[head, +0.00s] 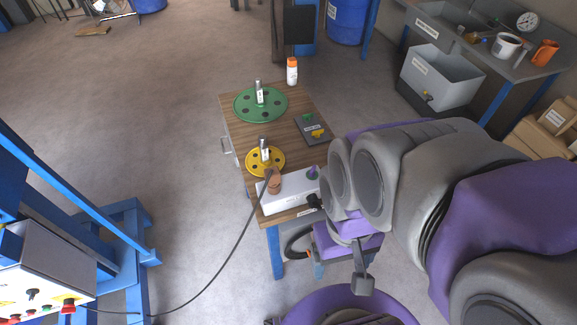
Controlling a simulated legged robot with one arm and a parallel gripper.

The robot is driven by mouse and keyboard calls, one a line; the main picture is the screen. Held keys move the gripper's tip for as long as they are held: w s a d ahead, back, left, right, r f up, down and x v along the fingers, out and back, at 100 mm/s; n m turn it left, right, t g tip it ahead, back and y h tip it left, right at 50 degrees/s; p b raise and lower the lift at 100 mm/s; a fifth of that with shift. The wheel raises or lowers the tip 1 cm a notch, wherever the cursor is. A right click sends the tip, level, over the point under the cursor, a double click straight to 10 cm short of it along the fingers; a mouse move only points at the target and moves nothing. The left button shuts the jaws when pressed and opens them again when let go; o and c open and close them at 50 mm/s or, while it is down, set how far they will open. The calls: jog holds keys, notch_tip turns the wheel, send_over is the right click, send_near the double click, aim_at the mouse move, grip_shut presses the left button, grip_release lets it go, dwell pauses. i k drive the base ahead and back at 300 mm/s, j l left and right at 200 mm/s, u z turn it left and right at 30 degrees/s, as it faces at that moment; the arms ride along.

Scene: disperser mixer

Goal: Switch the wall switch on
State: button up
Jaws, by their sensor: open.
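I cannot make out a switch that is clearly on a wall. A white box (288,192) lies at the near end of the small wooden table, with a brown plug (274,182) and cable at its left. A small purple and green part (312,172) sits on its right end; I cannot tell whether it is a switch. My gripper (339,243) is open, just right of the box and partly hidden by my arm. A dark tip is close to the box's right end; contact is unclear. I see nothing held.
On the table are a green disc (244,105), a yellow disc (253,161), a dark plate (311,131) and an orange-capped bottle (292,71). The black cable (217,268) runs over the floor to a control box (40,268) on a blue frame. Open floor lies left.

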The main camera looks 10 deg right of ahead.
aim_at(314, 204)
jog(key=u, duration=1.05)
jog(key=k+j+u, duration=0.1)
jog(key=k, duration=0.35)
jog(key=k+j, duration=0.2)
jog(key=k, duration=0.3)
jog(key=k+j+u, duration=0.15)
jog(key=k, duration=0.3)
